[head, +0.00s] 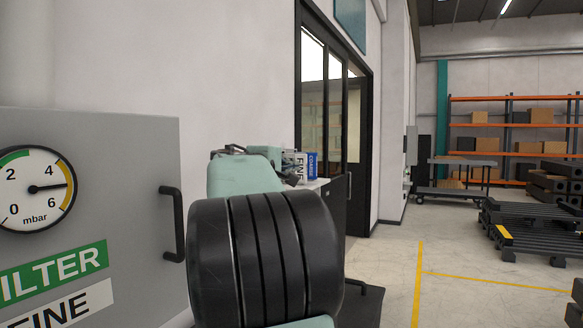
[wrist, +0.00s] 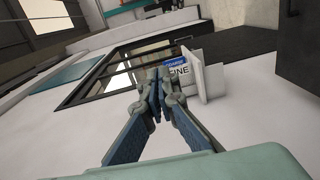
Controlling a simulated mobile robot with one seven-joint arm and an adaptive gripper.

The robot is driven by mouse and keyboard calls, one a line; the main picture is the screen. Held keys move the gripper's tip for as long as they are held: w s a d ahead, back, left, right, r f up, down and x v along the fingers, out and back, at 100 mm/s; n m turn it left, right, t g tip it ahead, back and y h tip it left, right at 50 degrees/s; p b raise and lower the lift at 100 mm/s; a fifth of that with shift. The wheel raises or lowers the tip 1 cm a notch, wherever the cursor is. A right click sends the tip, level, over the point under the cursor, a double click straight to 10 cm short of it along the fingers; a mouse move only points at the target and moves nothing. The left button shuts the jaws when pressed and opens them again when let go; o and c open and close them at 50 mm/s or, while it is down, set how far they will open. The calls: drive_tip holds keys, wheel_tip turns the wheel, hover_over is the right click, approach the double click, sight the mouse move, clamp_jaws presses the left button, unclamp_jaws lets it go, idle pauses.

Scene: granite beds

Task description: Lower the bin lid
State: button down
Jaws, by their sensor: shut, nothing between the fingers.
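My gripper (wrist: 155,88) is shut and empty in the wrist view, its two fingertips together. In the head view my arm hides most of the gripper. A pale upright panel or holder (wrist: 204,77), with a blue label above a white "FINE" label, stands just right of the fingertips in the wrist view. The blue label (head: 312,164) also shows in the head view, beyond my arm and over a white-topped surface. I see no clear gap or contact between fingers and panel. I cannot make out a bin or lid for certain.
A grey filter cabinet (head: 95,215) with a gauge and a black handle (head: 173,224) stands close at left. A dark cabinet (head: 337,205) stands beyond my arm. Black pallets (head: 535,225) and orange racks (head: 510,97) are at right. Floor between is clear.

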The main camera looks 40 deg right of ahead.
drive_tip(key=shift+r, duration=0.15)
wheel_tip(320, 180, up, 14)
drive_tip(key=p, duration=0.5)
idle(0.4)
